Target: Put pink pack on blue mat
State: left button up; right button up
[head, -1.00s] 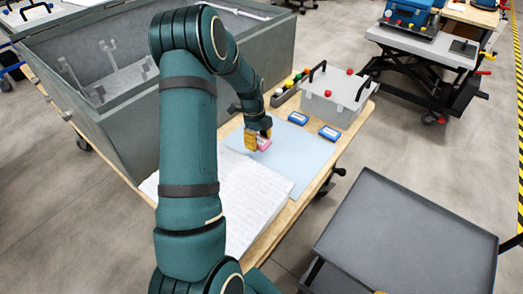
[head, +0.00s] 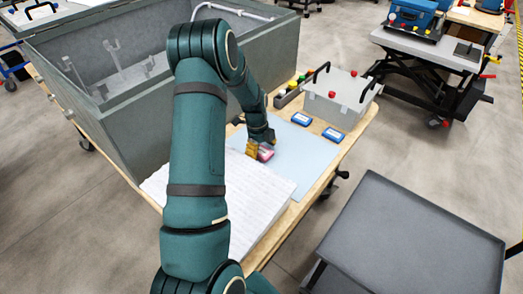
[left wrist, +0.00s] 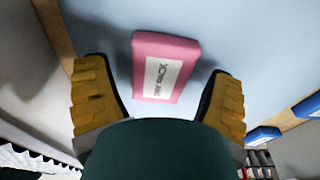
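The pink pack (left wrist: 166,66), with a white label, lies on the light blue mat (left wrist: 225,30) in the left wrist view. In the head view the pink pack (head: 266,153) is partly hidden by my left gripper (head: 257,149), low over the blue mat (head: 305,150). My left gripper (left wrist: 160,85) has its yellow fingers spread wide, one on each side of the pack, with a gap on both sides. My right gripper is not in view.
A white padded sheet (head: 255,195) lies in front of the mat. Two blue boxes (head: 302,119) (head: 333,135) lie by its right edge. A grey case (head: 340,95) stands behind them. A large grey bin (head: 120,120) stands left, a grey cart (head: 410,240) right.

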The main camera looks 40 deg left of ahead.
pick_arm(q)
jog(key=shift+r, duration=0.25)
notch_tip(320, 180, up, 12)
jog(key=a+p, duration=0.1)
jog(key=p, duration=0.1)
jog(key=shift+a, duration=0.4)
jog(key=shift+s+f+p, duration=0.1)
jog(key=shift+p, duration=0.2)
